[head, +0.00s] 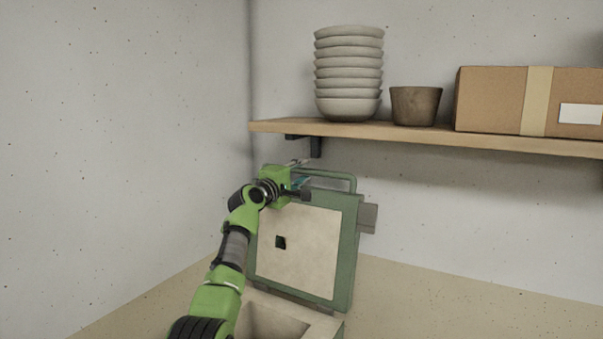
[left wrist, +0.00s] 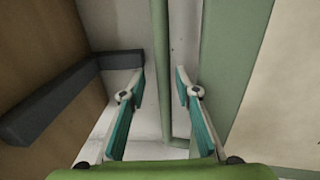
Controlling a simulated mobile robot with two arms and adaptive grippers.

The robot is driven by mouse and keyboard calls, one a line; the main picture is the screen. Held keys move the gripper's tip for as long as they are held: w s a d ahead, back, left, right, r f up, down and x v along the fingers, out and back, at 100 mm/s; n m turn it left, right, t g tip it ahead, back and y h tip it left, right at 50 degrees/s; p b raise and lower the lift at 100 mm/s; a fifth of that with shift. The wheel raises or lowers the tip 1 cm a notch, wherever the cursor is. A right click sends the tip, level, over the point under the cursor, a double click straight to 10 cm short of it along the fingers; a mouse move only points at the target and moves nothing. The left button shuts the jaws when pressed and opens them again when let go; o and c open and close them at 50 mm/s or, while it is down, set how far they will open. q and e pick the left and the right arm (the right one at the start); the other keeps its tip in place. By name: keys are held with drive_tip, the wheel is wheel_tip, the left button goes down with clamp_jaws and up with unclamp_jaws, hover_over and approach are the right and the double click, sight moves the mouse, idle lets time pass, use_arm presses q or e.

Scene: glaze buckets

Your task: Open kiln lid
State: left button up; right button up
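The kiln lid (head: 297,250) stands raised, close to upright, with its pale inner face and green frame turned toward the head camera. The kiln body (head: 283,322) is below it, its pale open top partly in view. A green bar handle (head: 335,174) runs along the lid's upper edge. My left gripper (head: 303,173) is at this handle. In the left wrist view its teal fingers are spread apart, and the handle bar (left wrist: 163,50) runs between them with a gap on each side. My right gripper is in neither view.
A wooden shelf (head: 420,136) on a dark bracket (head: 316,147) is just above the gripper and lid. It holds stacked bowls (head: 348,75), a brown pot (head: 415,106) and a cardboard box (head: 492,98). Walls stand behind and left; the surface right of the kiln is clear.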

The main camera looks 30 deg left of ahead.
use_arm(q)
drive_tip(key=s, duration=1.2)
drive_tip(key=shift+a+f, duration=0.2)
drive_tip(key=shift+f, duration=0.25)
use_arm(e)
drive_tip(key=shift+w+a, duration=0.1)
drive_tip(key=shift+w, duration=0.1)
